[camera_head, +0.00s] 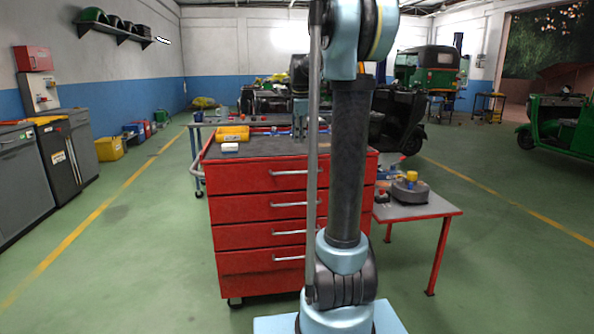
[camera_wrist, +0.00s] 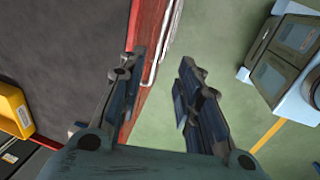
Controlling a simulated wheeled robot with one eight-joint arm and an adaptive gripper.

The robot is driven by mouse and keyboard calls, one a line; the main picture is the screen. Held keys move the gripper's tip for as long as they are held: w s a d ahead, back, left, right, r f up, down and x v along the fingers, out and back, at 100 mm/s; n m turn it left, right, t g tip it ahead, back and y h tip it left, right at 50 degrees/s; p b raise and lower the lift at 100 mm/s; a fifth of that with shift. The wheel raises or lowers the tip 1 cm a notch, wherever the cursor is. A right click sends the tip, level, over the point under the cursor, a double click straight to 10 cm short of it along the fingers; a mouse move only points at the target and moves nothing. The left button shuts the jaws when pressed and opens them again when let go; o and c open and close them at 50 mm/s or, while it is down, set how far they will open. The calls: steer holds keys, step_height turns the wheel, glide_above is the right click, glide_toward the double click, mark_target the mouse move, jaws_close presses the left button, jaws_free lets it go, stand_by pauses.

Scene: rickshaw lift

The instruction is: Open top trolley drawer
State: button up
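The red trolley (camera_head: 230,208) stands in the middle of the head view with several drawers stacked in its front, and all look closed. The top drawer (camera_head: 240,180) has a silver bar handle (camera_head: 288,172), partly hidden by my arm. In the wrist view, the red front edge (camera_wrist: 146,25) runs down between my fingers, with a silver handle bar (camera_wrist: 163,48) just right of it. My gripper (camera_wrist: 157,72) is open and empty, its fingers on either side of the edge and bar. I cannot tell the height gap.
A red-legged side table (camera_head: 428,208) stands to the right. Grey cabinets (camera_head: 22,185) line the left. Green floor in front of the trolley is clear.

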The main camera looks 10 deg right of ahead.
mark_target(297, 172)
steer(key=w+f, duration=0.1)
steer(key=f, duration=0.4)
steer(key=w+f, duration=0.1)
steer(key=f, duration=0.8)
steer(key=shift+w+f, duration=0.35)
steer(key=shift+w, duration=0.05)
jaws_close()
